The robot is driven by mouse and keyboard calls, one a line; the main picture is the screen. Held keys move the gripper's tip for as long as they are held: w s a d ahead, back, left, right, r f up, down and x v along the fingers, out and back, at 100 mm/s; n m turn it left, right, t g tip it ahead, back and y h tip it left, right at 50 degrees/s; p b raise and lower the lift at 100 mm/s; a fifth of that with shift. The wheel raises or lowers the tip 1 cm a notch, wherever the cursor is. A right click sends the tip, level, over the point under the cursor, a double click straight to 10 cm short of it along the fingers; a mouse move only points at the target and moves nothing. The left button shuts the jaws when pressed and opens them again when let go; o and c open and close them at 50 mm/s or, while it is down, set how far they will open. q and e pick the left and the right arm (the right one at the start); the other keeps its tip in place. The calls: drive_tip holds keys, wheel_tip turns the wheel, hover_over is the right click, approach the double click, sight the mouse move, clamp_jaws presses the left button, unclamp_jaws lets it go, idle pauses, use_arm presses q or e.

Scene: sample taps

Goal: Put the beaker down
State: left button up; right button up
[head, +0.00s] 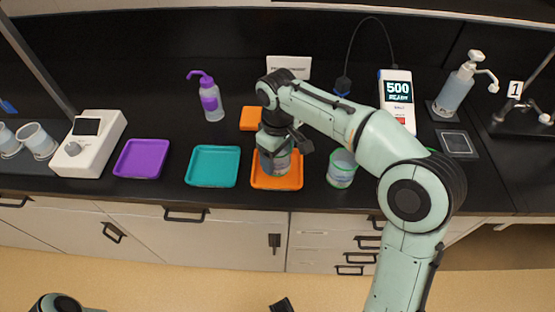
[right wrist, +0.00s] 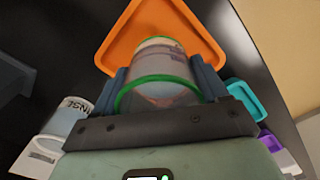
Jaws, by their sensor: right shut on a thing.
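A clear beaker (head: 277,163) with a green rim, which shows in the right wrist view (right wrist: 163,66), is between the fingers of my right gripper (head: 276,148). The gripper is shut on it, one finger on each side. The beaker looks upright over the orange tray (head: 291,184), whose rim also shows in the right wrist view (right wrist: 118,38). I cannot tell whether its base touches the tray. The gripper hides part of the beaker in the head view. A dark tip at the bottom edge may be my left gripper (head: 282,305); its fingers are not clear.
A second green-rimmed container (head: 341,170) stands right of the orange tray. Teal (head: 212,166) and purple (head: 141,158) trays lie to the left, near a white device (head: 88,143). A purple-topped wash bottle (head: 211,100) stands behind. The counter's front edge is close to the trays.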

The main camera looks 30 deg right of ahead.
drive_tip(key=shift+f, duration=0.75)
drive_tip(key=shift+f, duration=0.15)
drive_tip(key=o, duration=1.1)
wheel_tip(320, 180, up, 12)
drive_tip(key=p, duration=0.3)
